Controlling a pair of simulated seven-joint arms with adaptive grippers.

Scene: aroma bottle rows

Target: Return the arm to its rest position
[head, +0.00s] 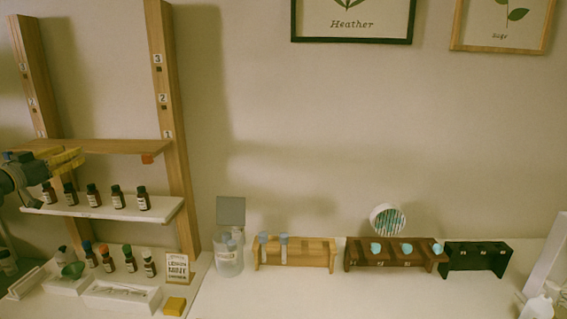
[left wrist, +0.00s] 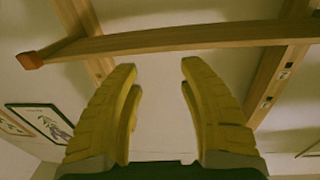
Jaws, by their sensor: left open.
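My left gripper (head: 76,159) has yellow fingers and is at the left edge of the head view, beside the wooden shelf frame, close to the height of its wooden shelf board (head: 100,147). In the left wrist view the fingers of my left gripper (left wrist: 158,75) are apart with nothing between them. A wooden board (left wrist: 170,42) crosses above the fingertips there. Brown bottles (head: 92,195) stand in a row on the white shelf (head: 160,209), below and right of the gripper. My right gripper is in neither view.
Lower down stand more bottles (head: 129,258), a white tray (head: 125,298) and a small sign (head: 178,267). To the right are a clear jar (head: 229,262), a light wooden rack (head: 310,258), a brown rack (head: 375,261) and a black rack (head: 476,258). The front middle of the table is clear.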

